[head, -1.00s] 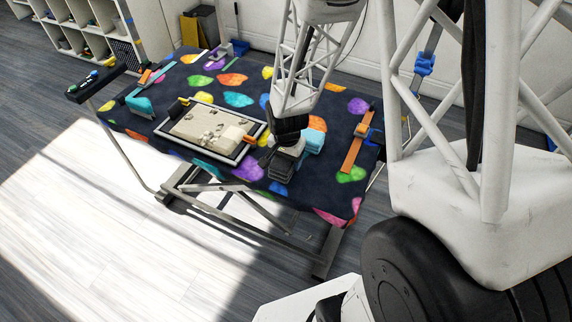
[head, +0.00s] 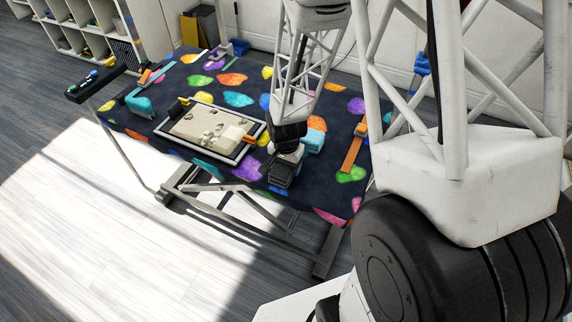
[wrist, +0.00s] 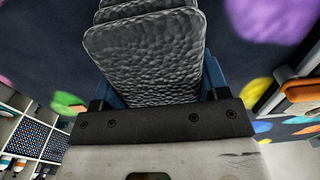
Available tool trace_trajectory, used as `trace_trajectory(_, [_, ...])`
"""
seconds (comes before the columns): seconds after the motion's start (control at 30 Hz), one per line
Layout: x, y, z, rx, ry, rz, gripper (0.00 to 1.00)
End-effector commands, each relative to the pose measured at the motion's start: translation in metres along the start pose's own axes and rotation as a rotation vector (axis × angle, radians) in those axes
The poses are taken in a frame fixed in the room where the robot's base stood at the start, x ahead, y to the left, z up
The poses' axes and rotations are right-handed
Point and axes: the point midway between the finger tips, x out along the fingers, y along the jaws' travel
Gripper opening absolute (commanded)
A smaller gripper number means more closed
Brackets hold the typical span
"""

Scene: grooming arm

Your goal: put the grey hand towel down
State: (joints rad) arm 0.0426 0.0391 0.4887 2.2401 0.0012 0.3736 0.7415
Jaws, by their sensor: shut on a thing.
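The grey hand towel (head: 280,173) is a folded, layered, textured dark grey bundle. It fills the middle of the wrist view (wrist: 145,58). My gripper (wrist: 160,88) is shut on it, with a blue finger along each side of the towel. In the head view my gripper (head: 286,153) is over the front part of the grooming table (head: 225,168), with the towel below it. I cannot tell whether the towel touches the table top. A light blue folded towel (head: 314,140) lies just right of my gripper.
A framed tray (head: 205,132) with a beige surface lies close to the left. An orange strip (head: 353,150) lies to the right. A teal item (head: 141,106) is at the far left. The patterned cloth in front of the grey towel looks clear.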

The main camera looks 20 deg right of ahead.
Motion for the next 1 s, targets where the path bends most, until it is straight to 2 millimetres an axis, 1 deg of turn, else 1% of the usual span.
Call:
trace_trajectory(0.43, [0.0035, 0.0001, 0.0001, 0.000, 0.000, 0.000, 0.49])
trace_trajectory(0.47, [0.0037, 0.0001, 0.0001, 0.000, 0.000, 0.000, 0.69])
trace_trajectory(0.6, [0.0034, 0.0001, 0.0001, 0.000, 0.000, 0.000, 0.91])
trace_trajectory(0.63, [0.0034, 0.0000, 0.0001, 0.000, 0.000, 0.000, 0.93])
trace_trajectory(1.0, [0.0012, -0.0001, -0.0001, 0.000, 0.000, 0.000, 0.93])
